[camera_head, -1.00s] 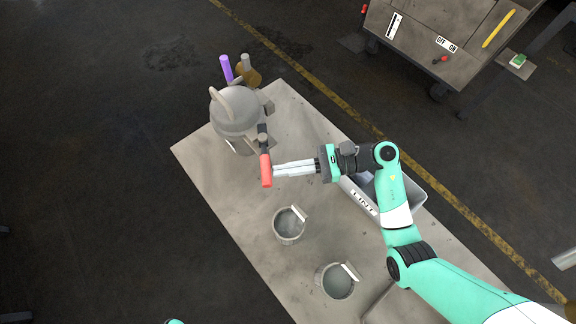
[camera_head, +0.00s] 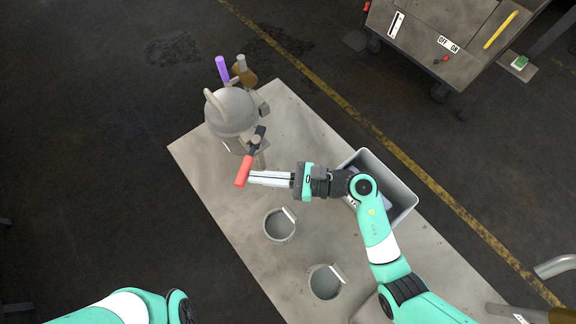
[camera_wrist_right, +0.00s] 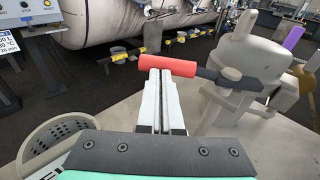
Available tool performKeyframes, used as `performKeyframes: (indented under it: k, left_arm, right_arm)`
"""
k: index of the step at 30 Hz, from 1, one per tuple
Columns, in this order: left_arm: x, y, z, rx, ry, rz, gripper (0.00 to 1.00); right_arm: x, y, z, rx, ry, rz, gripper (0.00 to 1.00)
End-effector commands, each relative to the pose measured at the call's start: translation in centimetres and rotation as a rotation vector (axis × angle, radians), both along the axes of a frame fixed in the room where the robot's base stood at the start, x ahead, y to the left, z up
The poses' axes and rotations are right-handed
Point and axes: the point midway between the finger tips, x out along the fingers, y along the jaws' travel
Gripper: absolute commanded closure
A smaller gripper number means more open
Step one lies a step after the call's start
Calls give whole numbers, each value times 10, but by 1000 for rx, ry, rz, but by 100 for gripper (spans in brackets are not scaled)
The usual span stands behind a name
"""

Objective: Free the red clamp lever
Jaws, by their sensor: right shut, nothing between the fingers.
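The red clamp lever (camera_head: 243,170) sticks out from the grey domed vessel (camera_head: 231,112) on the table, joined by a dark arm to the vessel's clamp. It points toward the lower left in the head view. In the right wrist view the red lever (camera_wrist_right: 168,66) lies across the fingertips. My right gripper (camera_head: 252,178) is shut and empty, its tips against or very near the lever's side; exact contact cannot be told. The gripper also shows in the right wrist view (camera_wrist_right: 160,78). My left arm shows at the lower left, but its gripper is out of view.
Two open pots, one in the middle (camera_head: 279,226) and one nearer (camera_head: 325,283), stand on the table (camera_head: 215,185). A grey bin (camera_head: 405,195) sits right of my right wrist. A purple handle (camera_head: 222,69) rises behind the vessel. A machine (camera_head: 425,35) stands at top right.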

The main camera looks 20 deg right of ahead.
Motion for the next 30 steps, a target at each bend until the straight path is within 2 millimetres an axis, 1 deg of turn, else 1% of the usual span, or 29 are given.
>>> performKeyframes:
  k: [1,3,12,19,30]
  left_arm:
    - [0,0,2,0,0,0,50]
    - [0,0,3,0,0,0,50]
    - [0,0,4,0,0,0,50]
    - [0,0,4,0,0,0,50]
    - [0,0,5,0,0,0,50]
  right_arm:
    - [1,6,1,1,-1,6,100]
    - [3,12,1,0,-2,6,100]
    - [13,30,1,0,-2,5,100]
    - [18,37,0,1,-1,5,100]
    - [19,38,0,1,-1,4,100]
